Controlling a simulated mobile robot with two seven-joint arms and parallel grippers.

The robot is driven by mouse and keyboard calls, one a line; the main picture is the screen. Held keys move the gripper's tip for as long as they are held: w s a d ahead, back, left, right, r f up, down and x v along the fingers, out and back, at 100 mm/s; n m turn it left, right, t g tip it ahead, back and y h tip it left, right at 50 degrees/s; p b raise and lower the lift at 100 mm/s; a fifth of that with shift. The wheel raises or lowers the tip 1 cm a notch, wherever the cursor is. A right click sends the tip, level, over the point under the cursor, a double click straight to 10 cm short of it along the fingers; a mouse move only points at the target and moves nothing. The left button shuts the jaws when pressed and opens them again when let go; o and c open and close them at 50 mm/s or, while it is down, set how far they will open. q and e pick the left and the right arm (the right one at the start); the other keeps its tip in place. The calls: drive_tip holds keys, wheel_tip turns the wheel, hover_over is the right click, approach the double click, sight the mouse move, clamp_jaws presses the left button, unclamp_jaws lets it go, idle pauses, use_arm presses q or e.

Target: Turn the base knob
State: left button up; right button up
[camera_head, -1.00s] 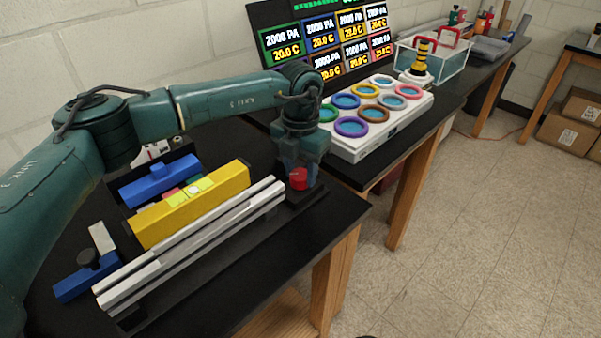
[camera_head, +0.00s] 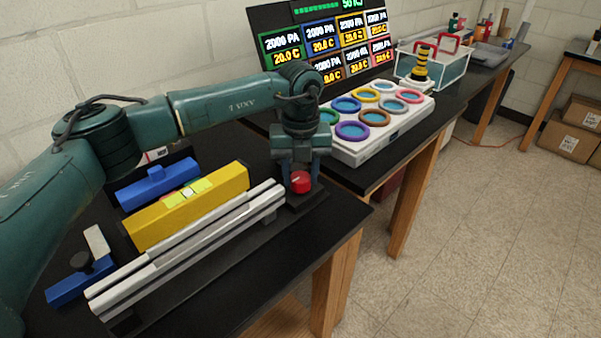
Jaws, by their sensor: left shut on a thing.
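The base knob (camera_head: 300,183) is red and round, on a dark mount at the right end of the silver extrusion rails (camera_head: 190,250) on the black table. My left gripper (camera_head: 301,178) points down over it, with one finger on each side of the knob, shut on it. The fingers partly cover the knob's sides. My right gripper is not in view.
A yellow level (camera_head: 150,222) lies behind the rails, with a blue block (camera_head: 158,185) behind it. A blue clamp piece (camera_head: 75,284) is at the left end. A white panel with coloured rings (camera_head: 350,150) and a display stand (camera_head: 300,55) are beyond the gripper.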

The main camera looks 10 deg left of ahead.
sight(300, 176)
use_arm(q)
drive_tip(key=shift+w+r, duration=0.1)
drive_tip(key=shift+r, duration=0.05)
idle(0.3)
drive_tip(key=o, duration=1)
drive_tip(key=shift+r+b, duration=0.65)
drive_tip(key=shift+r, duration=5.85)
drive_tip(key=shift+r, duration=0.1)
